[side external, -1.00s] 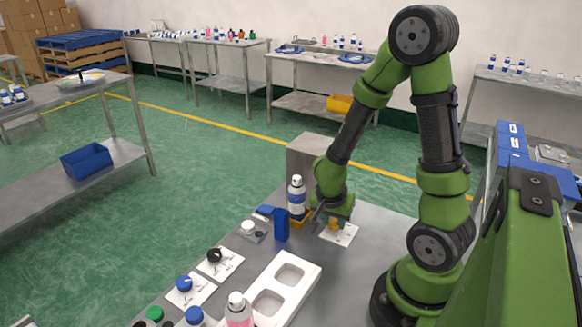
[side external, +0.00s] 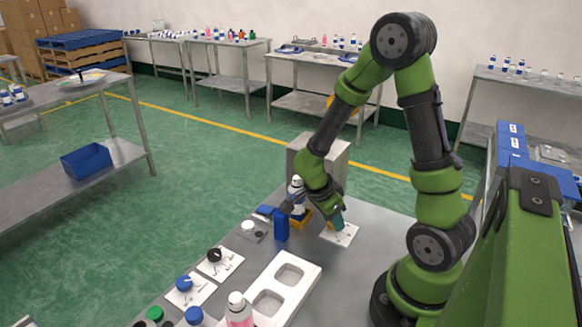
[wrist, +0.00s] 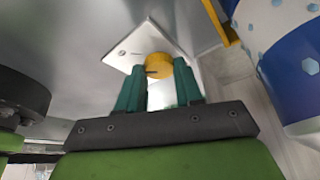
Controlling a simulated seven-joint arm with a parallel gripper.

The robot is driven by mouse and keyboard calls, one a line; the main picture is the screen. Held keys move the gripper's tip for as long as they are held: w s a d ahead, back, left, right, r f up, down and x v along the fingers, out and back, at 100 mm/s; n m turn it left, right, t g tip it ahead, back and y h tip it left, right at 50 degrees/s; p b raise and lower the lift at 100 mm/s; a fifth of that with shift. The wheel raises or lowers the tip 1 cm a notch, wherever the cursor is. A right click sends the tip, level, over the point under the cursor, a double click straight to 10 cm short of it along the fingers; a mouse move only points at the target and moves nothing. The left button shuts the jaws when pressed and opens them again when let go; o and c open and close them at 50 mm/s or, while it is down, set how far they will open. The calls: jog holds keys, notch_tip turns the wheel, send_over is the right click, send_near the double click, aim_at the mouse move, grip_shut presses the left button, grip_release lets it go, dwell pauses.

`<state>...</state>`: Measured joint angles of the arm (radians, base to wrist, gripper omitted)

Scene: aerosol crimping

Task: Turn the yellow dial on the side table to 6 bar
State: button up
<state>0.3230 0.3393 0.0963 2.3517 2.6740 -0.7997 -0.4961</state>
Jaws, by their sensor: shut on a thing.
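The yellow dial (wrist: 158,66) shows in the wrist view, on a white plate (wrist: 127,52) on the grey table. A short dark mark shows on the dial's near side. My gripper (wrist: 158,80) has its two green fingers on either side of the dial and is shut on it. The scale markings on the plate are too small to read.
A blue-and-white can (side external: 296,192) stands in a yellow holder left of my gripper, close by. A blue block (side external: 281,226) stands beside it. Plates with a black knob (side external: 214,255) and a blue knob (side external: 184,284) lie nearer, beside a white two-pocket tray (side external: 284,283).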

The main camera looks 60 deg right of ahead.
jog(key=shift+a, duration=0.1)
dwell(0.4)
jog(key=o, duration=1)
jog(key=shift+o, duration=0.2)
